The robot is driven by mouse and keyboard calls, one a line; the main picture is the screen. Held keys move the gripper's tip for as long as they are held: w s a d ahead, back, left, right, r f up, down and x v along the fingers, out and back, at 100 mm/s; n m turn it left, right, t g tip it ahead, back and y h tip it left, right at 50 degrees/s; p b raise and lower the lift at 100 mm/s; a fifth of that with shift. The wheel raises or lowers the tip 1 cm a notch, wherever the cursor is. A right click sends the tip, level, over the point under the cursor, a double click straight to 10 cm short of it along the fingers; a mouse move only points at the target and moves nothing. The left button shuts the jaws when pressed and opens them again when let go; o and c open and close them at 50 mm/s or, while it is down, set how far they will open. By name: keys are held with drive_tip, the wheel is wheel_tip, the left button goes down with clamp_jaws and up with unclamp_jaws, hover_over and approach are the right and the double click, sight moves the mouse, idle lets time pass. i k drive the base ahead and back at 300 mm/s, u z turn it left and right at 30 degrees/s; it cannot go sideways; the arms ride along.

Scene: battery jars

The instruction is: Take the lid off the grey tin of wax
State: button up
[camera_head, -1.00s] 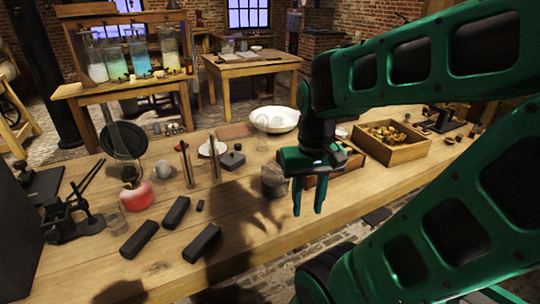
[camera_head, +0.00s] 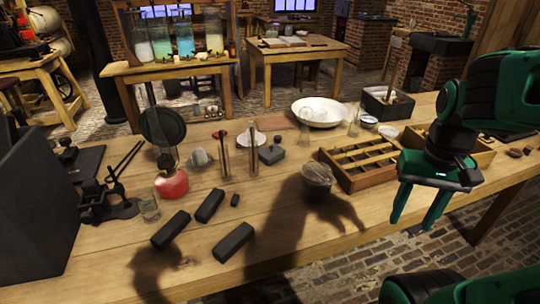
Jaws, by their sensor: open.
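A small grey tin (camera_head: 317,183) stands upright near the middle of the table. Its top looks dark with a paler rim, and I cannot tell the lid apart from the body at this size. My gripper (camera_head: 413,225) is to the right of the tin, clearly apart from it. Its two green fingers point down, spread and empty, near the table's front edge. Shadow falls on the wood around the tin.
A compartmented wooden tray (camera_head: 358,165) stands just right of the tin. The wood in front of the tin is clear.

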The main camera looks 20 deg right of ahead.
sight(269, 153)
drive_tip(key=k, duration=1.3)
drive_tip(key=z, duration=0.2)
drive_tip(key=i, duration=1.75)
drive_tip(key=u, duration=0.8)
